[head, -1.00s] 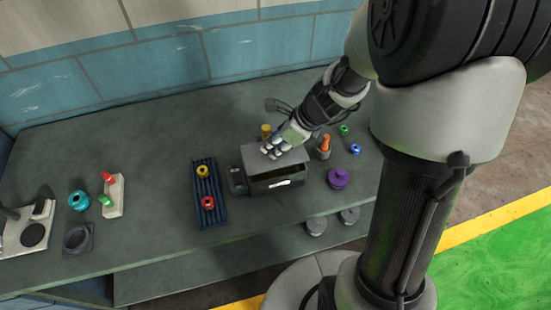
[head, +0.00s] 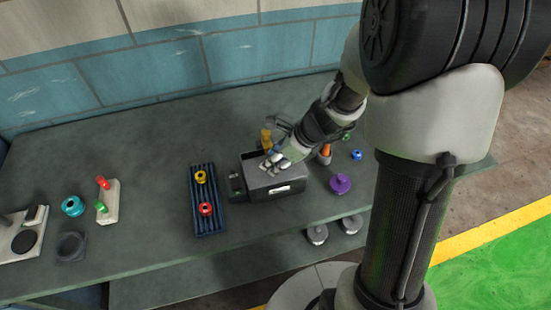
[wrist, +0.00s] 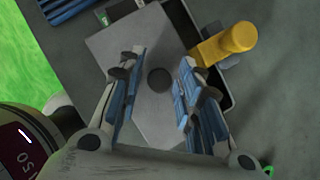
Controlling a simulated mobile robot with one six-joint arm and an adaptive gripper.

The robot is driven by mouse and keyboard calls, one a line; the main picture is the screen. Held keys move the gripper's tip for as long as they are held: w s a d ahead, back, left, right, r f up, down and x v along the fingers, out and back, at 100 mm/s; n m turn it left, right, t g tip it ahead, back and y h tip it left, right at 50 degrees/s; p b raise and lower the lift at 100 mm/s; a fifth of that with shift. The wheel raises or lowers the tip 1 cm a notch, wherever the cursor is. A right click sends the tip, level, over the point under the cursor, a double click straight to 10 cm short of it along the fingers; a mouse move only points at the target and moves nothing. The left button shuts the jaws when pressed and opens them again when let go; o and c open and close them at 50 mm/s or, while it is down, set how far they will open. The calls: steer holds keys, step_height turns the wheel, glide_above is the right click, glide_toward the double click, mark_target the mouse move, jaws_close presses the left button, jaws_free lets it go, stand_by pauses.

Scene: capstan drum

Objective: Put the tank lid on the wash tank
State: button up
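The wash tank (head: 281,192) is a dark box with a pale label on its front, on the bench. The grey flat tank lid (wrist: 120,45) has a round dark knob (wrist: 159,79). The lid covers most of the tank top but sits off to one side, and a dark strip of the tank opening (wrist: 186,25) shows along one edge in the wrist view. My gripper (head: 268,166) is over the lid, fingers on either side of the knob with small gaps visible in the wrist view (wrist: 159,70). Whether the lid rests fully on the rim is unclear.
A yellow handled part (wrist: 228,44) stands close behind the tank. An orange-topped item (head: 325,152) and a purple knobbed piece (head: 340,184) are to the right. A blue ribbed tray (head: 208,220) with yellow and red rings lies left.

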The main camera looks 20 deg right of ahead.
steer(key=shift+o, duration=0.5)
steer(key=shift+r, duration=0.15)
steer(key=p+v, duration=0.6)
steer(key=v, duration=0.6)
steer(key=s+a+r+n+h, duration=0.2)
steer(key=s+r+n, duration=0.4)
steer(key=n, duration=0.7)
steer(key=s+a+r+n+h, duration=0.2)
steer(key=s+r+n, duration=0.5)
steer(key=s+n, duration=0.4)
steer(key=shift+s+a+r+n+t+h, duration=0.2)
steer(key=shift+s+a+n+t+h, duration=0.15)
steer(key=shift+n, duration=0.75)
steer(key=shift+d, duration=0.1)
steer(key=shift+f+b, duration=0.35)
steer(key=shift+b, duration=0.2)
